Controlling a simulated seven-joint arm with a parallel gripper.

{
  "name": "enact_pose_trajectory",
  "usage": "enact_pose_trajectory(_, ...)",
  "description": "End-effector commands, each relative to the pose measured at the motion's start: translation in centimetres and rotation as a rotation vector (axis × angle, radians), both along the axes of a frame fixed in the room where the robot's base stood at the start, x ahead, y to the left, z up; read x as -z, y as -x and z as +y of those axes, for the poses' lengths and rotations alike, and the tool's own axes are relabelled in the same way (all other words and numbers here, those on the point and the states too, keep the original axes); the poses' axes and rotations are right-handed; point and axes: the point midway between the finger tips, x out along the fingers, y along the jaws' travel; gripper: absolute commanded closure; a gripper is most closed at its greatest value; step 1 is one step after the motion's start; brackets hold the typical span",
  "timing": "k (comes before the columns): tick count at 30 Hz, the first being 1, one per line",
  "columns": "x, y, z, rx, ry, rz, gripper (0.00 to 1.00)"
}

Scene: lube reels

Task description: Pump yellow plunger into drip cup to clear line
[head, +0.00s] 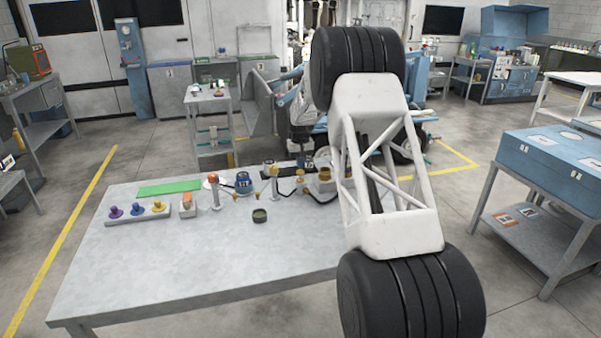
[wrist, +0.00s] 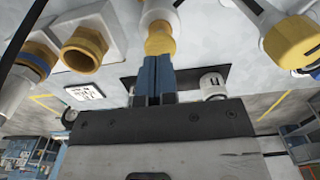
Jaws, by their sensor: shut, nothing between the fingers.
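In the head view, a yellow-topped plunger (head: 158,206) stands at the right end of a low grey strip, beside a blue and a purple one. A small dark round cup (head: 260,215) sits on the table to the right of it. In the wrist view, my gripper (wrist: 159,58) is shut and empty. Its fingertips are at the yellow end of a white post (wrist: 160,40); I cannot tell whether they touch it.
The wrist view shows a yellow-rimmed opening (wrist: 85,48) on the left and a yellow knob (wrist: 290,42) on the right. The table's front is clear.

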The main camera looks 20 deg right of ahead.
Motion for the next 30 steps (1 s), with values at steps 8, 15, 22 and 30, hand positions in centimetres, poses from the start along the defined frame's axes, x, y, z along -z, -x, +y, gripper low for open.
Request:
enact_pose_trajectory(8,-1.6,0.0,0.0,0.000,0.000,0.000,1.00)
enact_pose_trajectory(15,-2.9,0.0,0.0,0.000,0.000,0.000,1.00)
enact_pose_trajectory(22,-3.5,0.0,0.0,0.000,0.000,0.000,1.00)
enact_pose_trajectory(30,-3.5,0.0,0.0,0.000,0.000,0.000,1.00)
